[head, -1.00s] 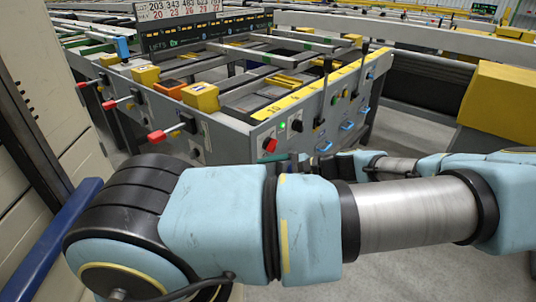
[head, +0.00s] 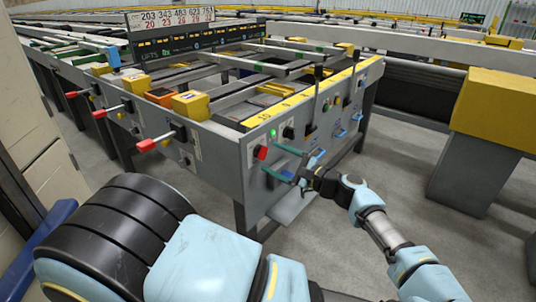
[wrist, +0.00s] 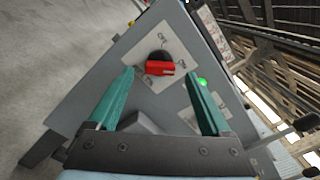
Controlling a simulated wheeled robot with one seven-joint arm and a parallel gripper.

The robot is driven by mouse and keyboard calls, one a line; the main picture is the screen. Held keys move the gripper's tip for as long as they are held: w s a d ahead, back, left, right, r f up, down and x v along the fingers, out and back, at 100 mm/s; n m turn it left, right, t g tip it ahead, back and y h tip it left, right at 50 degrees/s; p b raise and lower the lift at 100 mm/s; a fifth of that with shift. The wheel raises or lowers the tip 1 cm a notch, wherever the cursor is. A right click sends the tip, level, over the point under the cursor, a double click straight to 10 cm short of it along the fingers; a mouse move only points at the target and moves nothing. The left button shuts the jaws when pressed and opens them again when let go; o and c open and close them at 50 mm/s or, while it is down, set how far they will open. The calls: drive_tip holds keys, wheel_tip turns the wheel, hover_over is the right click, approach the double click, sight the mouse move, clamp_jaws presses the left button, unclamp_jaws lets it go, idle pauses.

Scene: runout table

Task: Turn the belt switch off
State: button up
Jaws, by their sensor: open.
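The belt switch is a red knob (head: 261,152) on a black base, on a white plate low on the grey end panel of the runout table (head: 225,160). The wrist view shows the red knob (wrist: 160,68) side-on between my fingers, with small labels around it that I cannot read surely. A green lamp (wrist: 201,82) glows close to it; it also shows in the head view (head: 273,133). My gripper (head: 273,159) is open, its two green fingers pointing at the panel on either side of the knob. I see no clear contact with it.
Levers with red handles (head: 146,145) stick out from the panel's left side. Black knobs and blue handles (head: 341,133) line the right side. A yellow-topped grey block (head: 490,110) stands at the right, with clear floor (head: 385,175) between.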

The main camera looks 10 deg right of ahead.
sight(262, 152)
drive_tip(key=shift+x, duration=1.5)
clamp_jaws()
